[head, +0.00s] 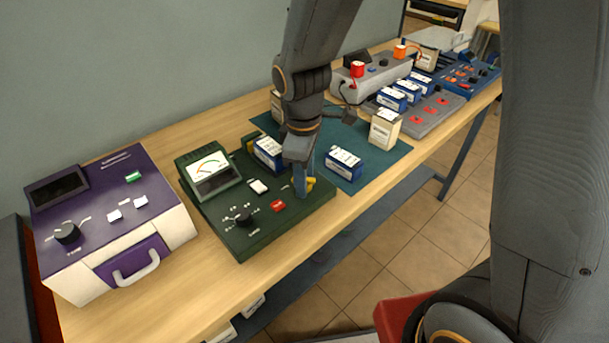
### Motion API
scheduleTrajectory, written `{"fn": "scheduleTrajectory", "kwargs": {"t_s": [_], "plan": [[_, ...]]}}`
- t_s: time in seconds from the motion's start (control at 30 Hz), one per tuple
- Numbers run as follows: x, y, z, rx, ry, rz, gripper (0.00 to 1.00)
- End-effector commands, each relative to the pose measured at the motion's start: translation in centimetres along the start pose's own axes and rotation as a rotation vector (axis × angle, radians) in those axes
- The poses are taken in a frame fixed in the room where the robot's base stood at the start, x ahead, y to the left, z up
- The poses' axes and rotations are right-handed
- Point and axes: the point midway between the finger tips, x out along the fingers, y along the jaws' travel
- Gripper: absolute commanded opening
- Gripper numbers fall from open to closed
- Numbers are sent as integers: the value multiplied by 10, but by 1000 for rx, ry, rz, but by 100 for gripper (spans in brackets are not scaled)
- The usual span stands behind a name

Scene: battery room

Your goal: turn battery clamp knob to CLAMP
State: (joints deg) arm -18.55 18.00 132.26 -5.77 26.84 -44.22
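The dark green tester (245,240) stands on the bench, with a needle meter (207,168) at its back left. A blue and white battery (268,153) sits at its back edge, next to a small yellow part (251,143). A yellow piece (311,184), which looks like the clamp knob, shows at the tester's right side. My gripper (304,185) points down right at this yellow piece and covers most of it. I cannot tell whether the fingers touch or grip it. The knob's marks and pointer are hidden.
A black dial (243,217) and a red button (278,206) are on the tester's face. A purple and white device (110,220) stands to the left. A loose blue battery (344,163) and a cream battery (385,129) stand on the teal mat (352,135) close to the right.

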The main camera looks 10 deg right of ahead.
Motion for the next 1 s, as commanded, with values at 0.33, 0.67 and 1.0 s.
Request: {"fn": "scheduleTrajectory", "kwargs": {"t_s": [0.33, 0.67, 1.0], "plan": [[2, 0, 0, 1, 0, 0, 30], [1, 0, 0, 10, -1, 0, 8], [0, 0, -1, 160, -12, 0, 8]]}}
